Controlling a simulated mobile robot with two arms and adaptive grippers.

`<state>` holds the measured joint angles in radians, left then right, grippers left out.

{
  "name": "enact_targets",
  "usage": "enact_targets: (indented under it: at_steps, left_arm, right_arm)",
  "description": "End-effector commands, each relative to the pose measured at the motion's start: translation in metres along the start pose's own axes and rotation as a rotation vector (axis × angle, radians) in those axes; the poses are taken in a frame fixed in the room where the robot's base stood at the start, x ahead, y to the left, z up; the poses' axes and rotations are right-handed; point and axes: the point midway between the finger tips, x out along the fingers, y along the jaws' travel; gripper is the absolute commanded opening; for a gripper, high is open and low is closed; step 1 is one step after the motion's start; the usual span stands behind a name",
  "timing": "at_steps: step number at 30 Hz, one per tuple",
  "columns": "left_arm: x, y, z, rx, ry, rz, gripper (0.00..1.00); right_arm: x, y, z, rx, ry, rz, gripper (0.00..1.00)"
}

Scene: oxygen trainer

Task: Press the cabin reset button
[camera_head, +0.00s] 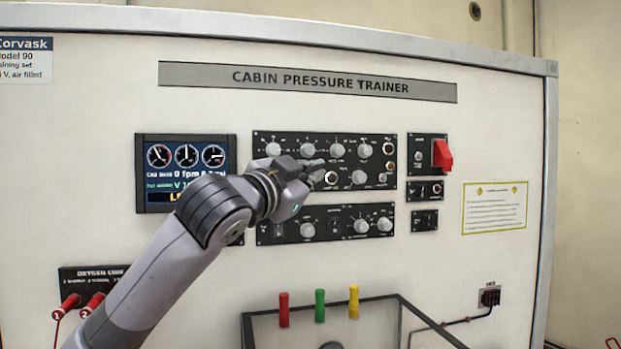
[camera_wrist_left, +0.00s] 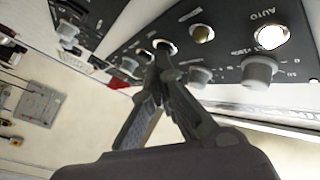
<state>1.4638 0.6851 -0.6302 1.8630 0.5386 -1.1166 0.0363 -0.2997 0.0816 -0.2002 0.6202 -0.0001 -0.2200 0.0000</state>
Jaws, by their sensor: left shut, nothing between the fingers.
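The dark control panel (camera_head: 325,160) in the middle of the trainer carries several grey knobs and a few round buttons. A round button with a pale ring (camera_head: 331,177) sits low on it; its label is too small to read, so I cannot tell if it is the cabin reset button. My left gripper (camera_head: 318,169) is shut and empty, its fingertips close to that button. In the left wrist view the closed fingertips (camera_wrist_left: 161,48) lie over the edge of a ringed round button (camera_wrist_left: 168,46); I cannot tell whether they touch. My right gripper is not in view.
Left of the panel is a gauge display (camera_head: 186,157), partly hidden by my arm. A red switch cover (camera_head: 442,155) stands out at the right. A lower knob panel (camera_head: 325,224) lies beneath. Red, green and yellow handles (camera_head: 320,306) stand below it.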

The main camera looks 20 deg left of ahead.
Motion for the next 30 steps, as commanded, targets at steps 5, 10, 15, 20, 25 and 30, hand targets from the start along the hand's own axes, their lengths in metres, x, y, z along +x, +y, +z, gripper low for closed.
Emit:
enact_targets:
  at_steps: [5,10,15,20,25,30]
  left_arm:
    - [0.001,-0.002,0.002,0.0,-0.003,-0.003,0.0]
    - [0.001,-0.002,0.002,0.0,-0.004,-0.004,0.0]
    - [0.001,-0.002,0.002,0.0,-0.005,-0.004,0.0]
    - [0.001,-0.002,0.002,0.0,-0.005,-0.004,0.0]
    - [-0.005,0.003,-0.001,0.0,-0.004,-0.002,0.0]
    - [-0.01,0.008,-0.005,0.0,-0.003,-0.002,0.0]
  right_arm:
    - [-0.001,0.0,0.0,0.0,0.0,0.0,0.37]
    - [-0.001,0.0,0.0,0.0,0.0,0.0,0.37]
    - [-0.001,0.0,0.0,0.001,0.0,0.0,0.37]
    - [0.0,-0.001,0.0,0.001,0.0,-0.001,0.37]
    - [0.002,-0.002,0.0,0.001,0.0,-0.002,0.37]
    - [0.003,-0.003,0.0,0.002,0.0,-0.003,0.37]
